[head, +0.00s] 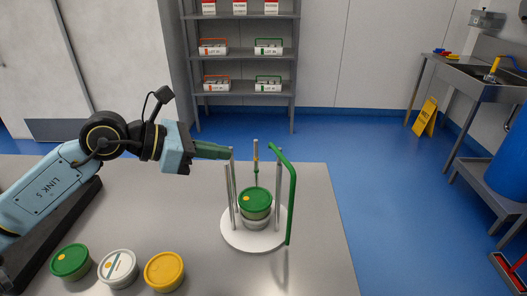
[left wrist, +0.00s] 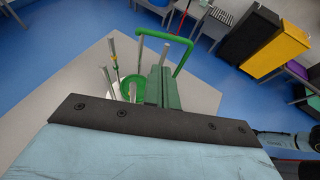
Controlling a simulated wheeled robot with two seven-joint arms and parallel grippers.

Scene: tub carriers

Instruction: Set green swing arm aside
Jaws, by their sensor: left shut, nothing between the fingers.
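The carrier has a white round base (head: 237,238) with several thin upright metal posts. Its green swing arm (head: 292,195) stands tall at the right side, with its top bent toward the back posts; it also shows in the left wrist view (left wrist: 166,38). A green-lidded tub (head: 255,199) sits between the posts on top of a paler tub (head: 257,223). My left gripper (head: 228,153) is shut and empty, with its green fingers level beside the top of the left posts. A gap separates it from the swing arm. My right gripper is out of view.
A green-lidded tub (head: 71,261), a white-lidded tub (head: 118,267) and a yellow-lidded tub (head: 164,271) stand at the front left of the grey table (head: 315,265). The table is clear right of the carrier. Shelves (head: 246,88) stand far behind.

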